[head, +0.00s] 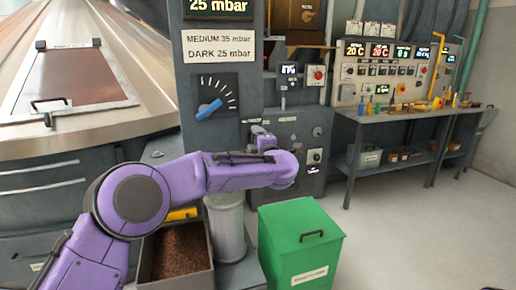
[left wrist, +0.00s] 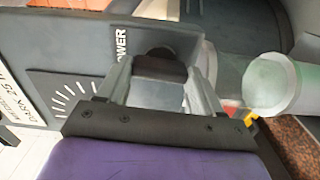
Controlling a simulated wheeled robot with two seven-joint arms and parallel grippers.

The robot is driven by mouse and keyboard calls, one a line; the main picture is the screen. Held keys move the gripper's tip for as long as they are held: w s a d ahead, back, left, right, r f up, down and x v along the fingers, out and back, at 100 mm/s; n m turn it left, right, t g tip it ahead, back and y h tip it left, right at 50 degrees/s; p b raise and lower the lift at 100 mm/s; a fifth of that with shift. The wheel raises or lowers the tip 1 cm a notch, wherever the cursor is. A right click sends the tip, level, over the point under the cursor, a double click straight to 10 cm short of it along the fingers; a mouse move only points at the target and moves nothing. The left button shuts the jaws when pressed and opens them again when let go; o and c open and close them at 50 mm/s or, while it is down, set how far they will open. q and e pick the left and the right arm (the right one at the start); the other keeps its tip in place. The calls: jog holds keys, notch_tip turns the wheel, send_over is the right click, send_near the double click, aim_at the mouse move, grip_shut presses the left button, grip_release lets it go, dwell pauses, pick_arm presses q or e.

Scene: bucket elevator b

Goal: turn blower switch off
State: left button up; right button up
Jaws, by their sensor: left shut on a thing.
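In the head view my gripper and arm hide this knob. How far the knob is turned cannot be told. My right gripper is in neither view.
A green lidded bin (head: 300,245), a metal cylinder (head: 227,228) and a tray of brown beans (head: 208,280) stand below my left arm. Further panels with a red knob (head: 317,74) are to the right. A workbench (head: 400,115) stands farther right. The floor at right is clear.

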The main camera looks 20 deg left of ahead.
pick_arm(q)
jog(key=shift+r+n+b, duration=0.15)
jog(key=shift+n+b, duration=0.15)
jog(key=shift+n, duration=0.2)
jog(key=o, duration=1.1)
jog(key=shift+c, duration=0.2)
jog(key=shift+w+d, duration=0.1)
jog(key=b+v, duration=0.2)
jog(key=v, duration=0.8)
jog(key=shift+s+d+b, duration=0.2)
jog(key=shift+s+b, duration=0.05)
jog(key=shift+b, duration=0.05)
